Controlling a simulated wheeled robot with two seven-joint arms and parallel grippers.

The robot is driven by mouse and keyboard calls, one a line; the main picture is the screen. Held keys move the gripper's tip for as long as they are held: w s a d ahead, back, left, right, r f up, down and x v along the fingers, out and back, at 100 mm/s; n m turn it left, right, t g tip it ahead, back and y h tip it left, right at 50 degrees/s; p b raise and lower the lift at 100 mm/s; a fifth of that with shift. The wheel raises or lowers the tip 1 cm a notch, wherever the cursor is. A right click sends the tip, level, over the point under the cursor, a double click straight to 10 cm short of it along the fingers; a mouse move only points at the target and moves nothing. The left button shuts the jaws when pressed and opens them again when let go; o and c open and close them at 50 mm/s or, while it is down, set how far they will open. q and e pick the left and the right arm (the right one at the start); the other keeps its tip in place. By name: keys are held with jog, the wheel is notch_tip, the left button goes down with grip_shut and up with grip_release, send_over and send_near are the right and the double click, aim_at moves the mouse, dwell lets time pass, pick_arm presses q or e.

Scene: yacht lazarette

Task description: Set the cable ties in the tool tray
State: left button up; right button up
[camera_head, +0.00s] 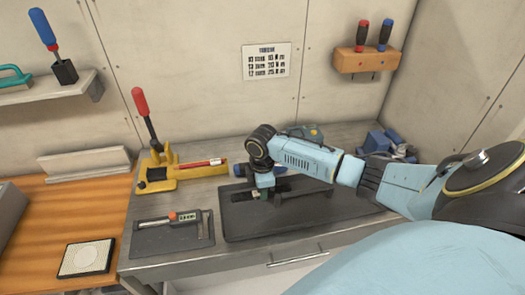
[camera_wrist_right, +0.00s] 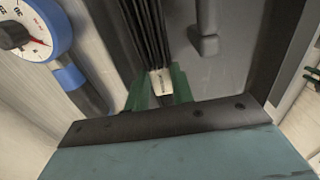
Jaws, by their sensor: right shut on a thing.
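The dark tool tray (camera_head: 345,215) lies on the grey workbench. My right gripper (camera_head: 264,193) is low over the tray's left part, pointing down. It is shut on the black cable ties (camera_head: 293,187), which are partly hidden by my arm. In the right wrist view the cable ties (camera_wrist_right: 145,25) are a black bundle with a pale end between the green fingertips (camera_wrist_right: 160,88). I cannot tell whether the bundle touches the tray floor. My left gripper is not in view.
A digital caliper (camera_head: 183,217) lies on a dark mat left of the tray. A yellow tool with a red lever (camera_head: 165,172) stands behind it. A blue-rimmed gauge (camera_wrist_right: 25,28) is close by in the wrist view. Blue items (camera_head: 385,143) sit at the back right.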

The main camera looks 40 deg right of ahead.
jog(key=shift+f, duration=0.15)
jog(key=o, duration=1)
notch_tip(320, 180, up, 12)
dwell(0.3)
